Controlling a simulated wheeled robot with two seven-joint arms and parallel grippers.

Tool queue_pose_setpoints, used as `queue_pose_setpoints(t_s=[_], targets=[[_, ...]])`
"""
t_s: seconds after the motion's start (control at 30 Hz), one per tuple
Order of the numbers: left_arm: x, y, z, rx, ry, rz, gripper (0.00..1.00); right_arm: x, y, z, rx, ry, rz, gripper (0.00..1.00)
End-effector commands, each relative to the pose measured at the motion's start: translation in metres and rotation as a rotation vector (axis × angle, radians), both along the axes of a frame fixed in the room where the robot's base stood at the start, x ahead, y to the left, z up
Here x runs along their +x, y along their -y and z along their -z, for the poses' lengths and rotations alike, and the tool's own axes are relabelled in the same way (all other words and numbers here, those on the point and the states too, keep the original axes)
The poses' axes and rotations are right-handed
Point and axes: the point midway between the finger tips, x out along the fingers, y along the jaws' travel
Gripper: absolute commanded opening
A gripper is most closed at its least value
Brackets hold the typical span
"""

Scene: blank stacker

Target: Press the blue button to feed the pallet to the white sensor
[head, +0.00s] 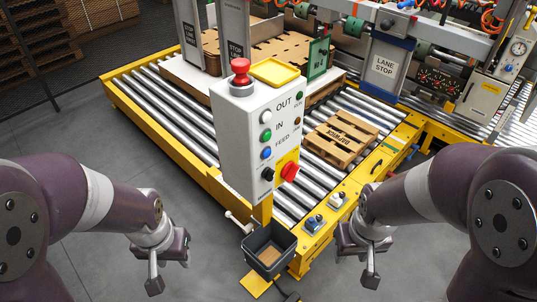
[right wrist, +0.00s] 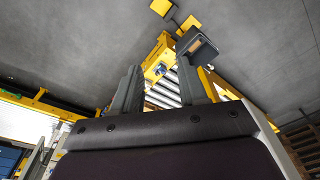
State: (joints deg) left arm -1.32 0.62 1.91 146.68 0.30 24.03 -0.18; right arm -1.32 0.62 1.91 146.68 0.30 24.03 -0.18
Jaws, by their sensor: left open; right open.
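The blue button (head: 266,153) sits on the front of the white control box (head: 233,135), beside the label FEED, below a green button (head: 266,134) and a white one (head: 266,117). The wooden pallet (head: 342,137) lies flat on the rollers right of the box. A small white-topped device (head: 338,200), perhaps the white sensor, sits on the yellow front rail beside a blue-topped one (head: 315,223). My left gripper (head: 170,266) is open and empty, low left of the box. My right gripper (head: 356,260) is open and empty, right of the dark bin; its fingers also show in the right wrist view (right wrist: 163,88).
A dark bin (head: 270,248) stands below. Cardboard sheets (head: 265,52) lie behind. Grey floor (head: 100,255) is clear at left.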

Motion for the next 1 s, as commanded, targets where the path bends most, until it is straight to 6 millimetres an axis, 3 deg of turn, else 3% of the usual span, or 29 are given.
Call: queue_pose_setpoints(t_s=[0.17, 0.3, 1.0], targets=[[0.0000, 0.0000, 0.0000, 0.000, 0.000, 0.000, 0.43, 0.0000, 0.0000, 0.0000, 0.000, 0.000, 0.000, 0.43], [0.0000, 0.0000, 0.0000, 0.000, 0.000, 0.000, 0.43, 0.0000, 0.0000, 0.0000, 0.000, 0.000, 0.000, 0.00], [0.0000, 0.0000, 0.0000, 0.000, 0.000, 0.000, 0.43, 0.0000, 0.0000, 0.0000, 0.000, 0.000, 0.000, 0.00]])
